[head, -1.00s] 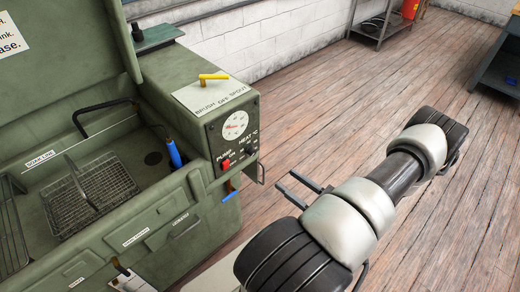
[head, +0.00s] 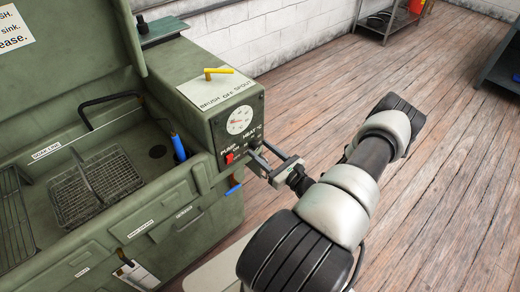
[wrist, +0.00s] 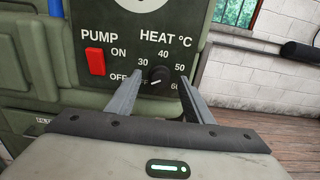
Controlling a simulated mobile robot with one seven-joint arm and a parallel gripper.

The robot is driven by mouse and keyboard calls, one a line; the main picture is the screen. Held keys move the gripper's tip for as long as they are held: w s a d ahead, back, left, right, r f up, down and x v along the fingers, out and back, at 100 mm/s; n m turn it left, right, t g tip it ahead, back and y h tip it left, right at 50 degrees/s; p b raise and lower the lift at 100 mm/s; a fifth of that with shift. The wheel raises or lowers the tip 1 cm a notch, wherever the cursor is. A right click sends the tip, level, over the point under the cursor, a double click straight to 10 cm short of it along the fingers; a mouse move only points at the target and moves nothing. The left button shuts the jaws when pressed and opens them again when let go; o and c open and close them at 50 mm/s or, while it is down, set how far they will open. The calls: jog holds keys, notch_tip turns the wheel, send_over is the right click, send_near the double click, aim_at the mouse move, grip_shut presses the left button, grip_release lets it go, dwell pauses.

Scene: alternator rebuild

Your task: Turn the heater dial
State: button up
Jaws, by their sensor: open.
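The heater dial (wrist: 159,76) is a small round black knob with a pale pointer line. It sits under the "HEAT °C" label on the dark control panel (wrist: 119,62), ringed by numbers from 30 to 60 and an OFF mark. The pointer seems to lie toward the OFF side. My gripper (wrist: 157,82) is open, with one finger on each side of the dial. I cannot tell whether the fingers touch it. In the head view my gripper (head: 262,153) is at the panel's right part and hides most of the dial.
The red pump switch (wrist: 96,62) is left of the dial. A round gauge (head: 239,120) is above it, and a yellow lever (head: 218,71) is on top of the housing. The wash sink with a wire basket (head: 95,185) is at left. Open wooden floor lies at right.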

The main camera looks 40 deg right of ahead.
jog(key=shift+w, duration=0.6)
jog(key=c, duration=1)
jog(key=shift+c, duration=0.2)
jog(key=shift+m, duration=0.3)
jog(key=m+b, duration=0.1)
jog(key=m, duration=1)
jog(key=shift+a+m, duration=0.1)
jog(key=shift+m, duration=0.2)
